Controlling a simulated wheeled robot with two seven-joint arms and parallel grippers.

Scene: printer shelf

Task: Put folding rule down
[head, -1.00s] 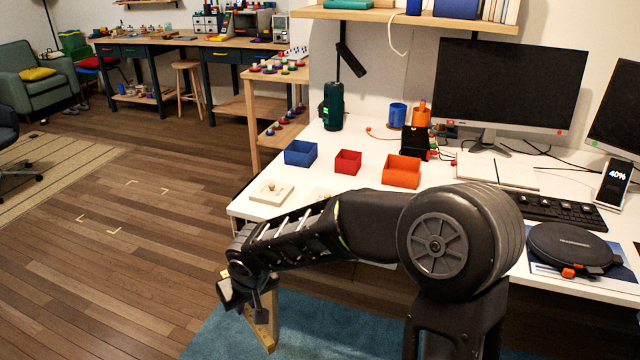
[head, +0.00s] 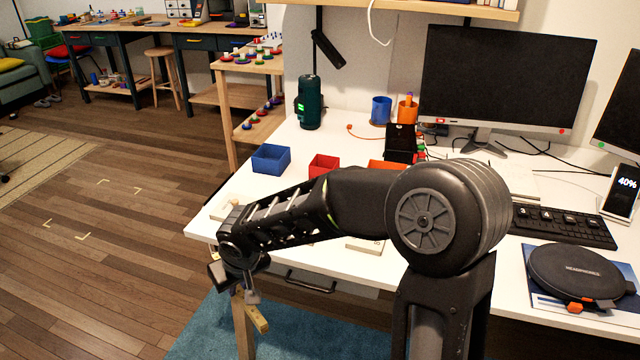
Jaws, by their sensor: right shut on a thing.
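My right arm reaches out from the lower right to the front left corner of the white desk (head: 330,262). My right gripper (head: 236,285) hangs just off that corner, pointing down, and is shut on the folding rule (head: 257,317). The rule is a short, yellowish wooden stick that slants down below the fingers, in front of the desk leg. Its upper part is hidden by the gripper. The rule is in the air, apart from the desk top. My left gripper is not in view.
Blue (head: 271,158), red (head: 323,166) and orange (head: 385,166) bins stand on the desk, the orange one partly hidden by my arm. Pale flat blocks lie near the front edge, partly covered. A monitor (head: 505,85), keyboard (head: 563,225) and black round case (head: 578,272) fill the right.

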